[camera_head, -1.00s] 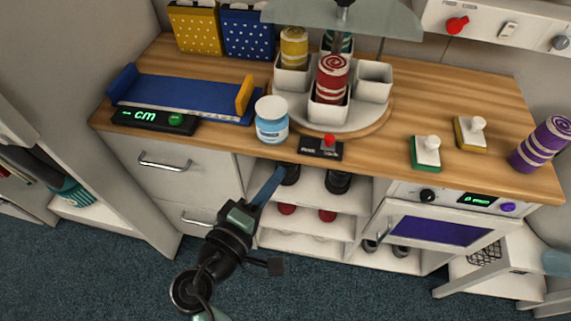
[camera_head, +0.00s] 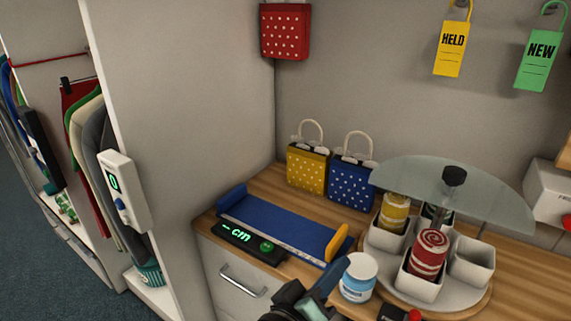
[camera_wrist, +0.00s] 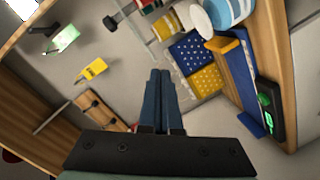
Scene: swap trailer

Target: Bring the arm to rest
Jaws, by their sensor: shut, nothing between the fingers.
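My gripper (camera_wrist: 160,92) shows in the wrist view with its two blue fingers pressed together and nothing between them.
On the counter (camera_head: 282,185) stand a blue measuring board (camera_head: 275,228), a white-lidded jar (camera_head: 357,278), and a carousel (camera_head: 440,290) with cups and rolls under a clear shade. Yellow (camera_head: 307,167) and blue (camera_head: 350,186) dotted bags stand behind. A tall panel (camera_head: 180,120) rises at left.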

